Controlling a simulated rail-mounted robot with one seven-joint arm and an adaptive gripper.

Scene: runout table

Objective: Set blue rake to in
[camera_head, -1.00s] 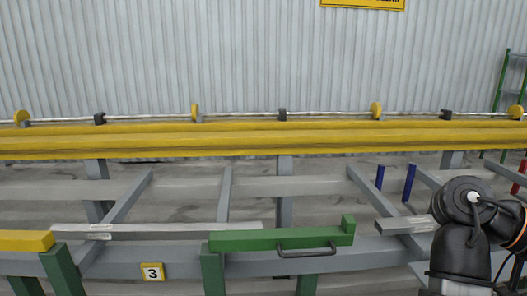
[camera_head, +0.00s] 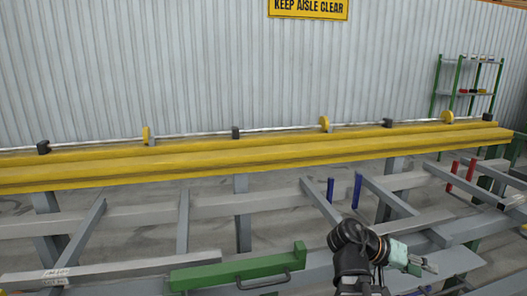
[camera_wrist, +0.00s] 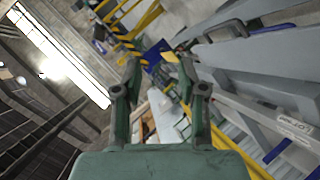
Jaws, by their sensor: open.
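My gripper (camera_head: 424,267) is at the lower right of the head view, above the grey frame at the table's front. In the wrist view my gripper (camera_wrist: 160,92) has its two fingers apart with nothing between them. Two short blue posts (camera_head: 330,191) (camera_head: 357,191) stand upright on the table's grey beams, behind and left of my gripper. I cannot make out a whole blue rake in the head view. In the wrist view a blue patch (camera_wrist: 157,55) shows beyond the fingers and a blue strip (camera_wrist: 277,151) at the lower right; I cannot tell what either belongs to.
A green rake (camera_head: 225,272) with a dark handle lies at the front, left of my arm. Long yellow beams (camera_head: 200,166) run across the back. Two red posts (camera_head: 463,176) stand to the right. A green shelf rack (camera_head: 468,90) stands by the wall.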

